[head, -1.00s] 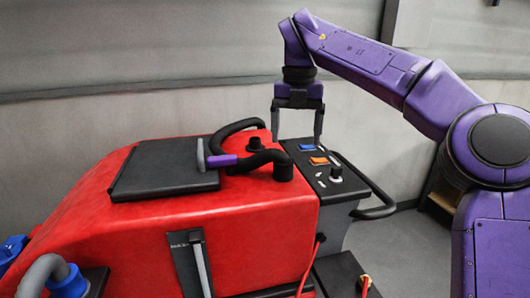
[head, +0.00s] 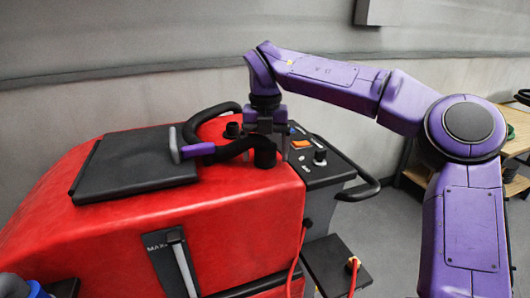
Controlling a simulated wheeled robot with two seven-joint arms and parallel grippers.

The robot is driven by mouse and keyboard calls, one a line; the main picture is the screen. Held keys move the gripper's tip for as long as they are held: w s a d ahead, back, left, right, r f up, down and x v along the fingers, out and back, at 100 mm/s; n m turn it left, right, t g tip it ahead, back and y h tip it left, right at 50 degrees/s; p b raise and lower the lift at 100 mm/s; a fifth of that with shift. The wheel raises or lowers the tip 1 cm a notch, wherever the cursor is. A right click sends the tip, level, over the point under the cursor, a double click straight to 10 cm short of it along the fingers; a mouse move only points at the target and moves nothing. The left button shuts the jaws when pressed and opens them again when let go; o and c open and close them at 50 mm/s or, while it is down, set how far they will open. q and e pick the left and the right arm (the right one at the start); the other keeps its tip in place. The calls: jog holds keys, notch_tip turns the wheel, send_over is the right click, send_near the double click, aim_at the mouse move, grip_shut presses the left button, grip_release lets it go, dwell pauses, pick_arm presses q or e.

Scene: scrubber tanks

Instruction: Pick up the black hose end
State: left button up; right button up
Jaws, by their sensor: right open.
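The black hose (head: 236,148) lies on top of the red scrubber tank (head: 240,212). One end meets a thick upright black cuff (head: 264,155) near the tank's right edge. The other end runs left into a purple sleeve (head: 198,150) beside a grey upright piece (head: 174,144). My right gripper (head: 268,138) is open and points down, right at the black cuff. One finger shows to the right of the cuff; the other is largely hidden by the hose. I cannot tell whether they touch the cuff.
A black lid (head: 135,165) covers the tank's left top. A short black port (head: 232,130) stands behind the hose. A control panel (head: 318,172) with switches and a knob lies right of the cuff, with a black handle (head: 368,188) beyond. A wooden bench (head: 515,125) stands far right.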

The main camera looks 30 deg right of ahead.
jog(key=shift+s+r, duration=0.1)
jog(key=shift+s, duration=0.05)
jog(key=shift+c, duration=0.7)
jog(key=c, duration=1)
jog(key=shift+c, duration=0.2)
notch_tip(320, 180, up, 3)
jog(key=shift+f, duration=0.15)
jog(key=s+a+r+p, duration=0.2)
jog(key=s+a+r, duration=0.1)
jog(key=a+r, duration=1)
jog(key=shift+s+a+r, duration=0.15)
jog(key=shift+s+a, duration=0.1)
jog(key=shift+s, duration=0.15)
